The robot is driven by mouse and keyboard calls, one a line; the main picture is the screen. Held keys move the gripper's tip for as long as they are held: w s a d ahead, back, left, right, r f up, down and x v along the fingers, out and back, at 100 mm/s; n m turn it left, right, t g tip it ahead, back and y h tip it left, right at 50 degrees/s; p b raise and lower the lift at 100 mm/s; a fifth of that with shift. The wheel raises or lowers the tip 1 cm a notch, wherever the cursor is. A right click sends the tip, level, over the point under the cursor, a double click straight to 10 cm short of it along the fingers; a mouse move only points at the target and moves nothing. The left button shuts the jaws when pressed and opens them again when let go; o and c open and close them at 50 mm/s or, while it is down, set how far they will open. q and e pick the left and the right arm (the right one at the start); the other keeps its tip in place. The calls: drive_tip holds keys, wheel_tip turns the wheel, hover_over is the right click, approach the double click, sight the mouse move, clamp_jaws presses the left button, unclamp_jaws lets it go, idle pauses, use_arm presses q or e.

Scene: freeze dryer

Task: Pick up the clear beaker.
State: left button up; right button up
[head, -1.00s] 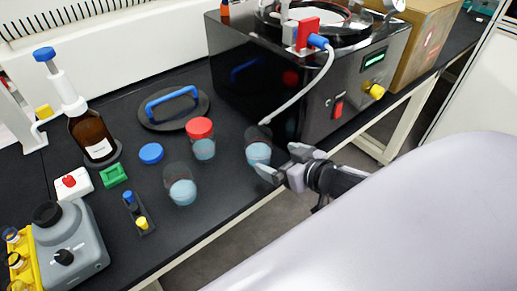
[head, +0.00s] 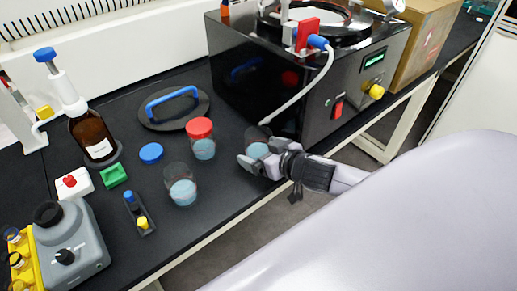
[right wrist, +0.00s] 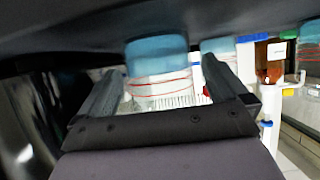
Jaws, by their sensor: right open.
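A clear beaker with pale blue contents (head: 257,148) stands upright near the bench's front edge, beside the black machine. My right gripper (head: 259,155) is open, with its fingers on either side of this beaker and hiding part of it. In the right wrist view, which looks upside down, the beaker (right wrist: 158,60) with red lines on its wall sits between the two spread fingers (right wrist: 160,72). I cannot tell whether they touch it. A second clear beaker with blue contents (head: 182,187) stands to the left. My left gripper is not in view.
A red-capped jar (head: 201,138) stands close behind the gripper. The black machine (head: 285,90) with its hose (head: 305,90) is just to the right.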

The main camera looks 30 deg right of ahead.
drive_tip(key=c, duration=1.2)
drive_tip(key=shift+r, duration=0.15)
